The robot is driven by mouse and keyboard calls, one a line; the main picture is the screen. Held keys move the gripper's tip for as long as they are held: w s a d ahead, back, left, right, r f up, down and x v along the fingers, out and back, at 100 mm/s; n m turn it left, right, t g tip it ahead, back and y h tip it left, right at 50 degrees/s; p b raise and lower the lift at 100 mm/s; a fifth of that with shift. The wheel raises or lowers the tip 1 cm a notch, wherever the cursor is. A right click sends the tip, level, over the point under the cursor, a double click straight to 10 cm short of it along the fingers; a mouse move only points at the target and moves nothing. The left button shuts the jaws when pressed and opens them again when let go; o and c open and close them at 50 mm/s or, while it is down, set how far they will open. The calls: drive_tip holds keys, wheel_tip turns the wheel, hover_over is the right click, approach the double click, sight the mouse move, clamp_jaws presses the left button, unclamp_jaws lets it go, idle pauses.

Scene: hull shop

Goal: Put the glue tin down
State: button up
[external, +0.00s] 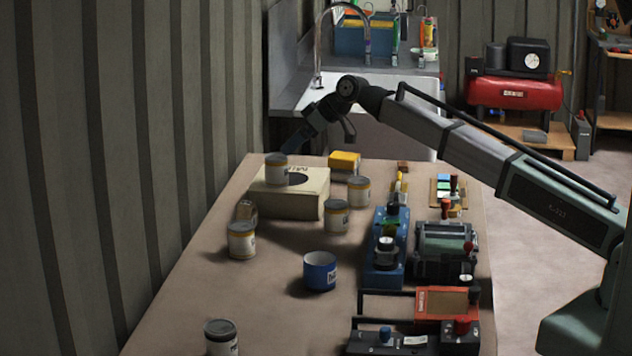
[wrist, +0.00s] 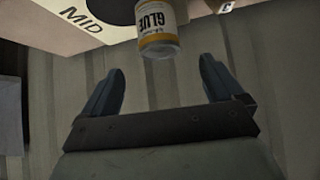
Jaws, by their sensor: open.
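A grey-lidded tin with a white and yellow band (external: 276,172) stands on the left part of the pale box's top. In the wrist view its label reads GLUE (wrist: 154,20), and it lies beyond the gap between my fingers. The pale box (external: 290,203) has a dark round opening in its top, and MID is printed on it in the wrist view (wrist: 80,18). My gripper (external: 290,147) is open, just above and behind the tin. Its two fingers stand wide apart in the wrist view (wrist: 161,75), with nothing between their tips.
Several similar tins stand on the table, such as one beside the box (external: 337,217) and one at the front (external: 221,338). A blue tin (external: 320,271) stands mid-table. A yellow block (external: 344,161) is behind the box. Tools and fixtures (external: 444,248) crowd the right side.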

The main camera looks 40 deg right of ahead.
drive_tip(key=shift+v, duration=1.05)
drive_tip(key=shift+a, duration=0.1)
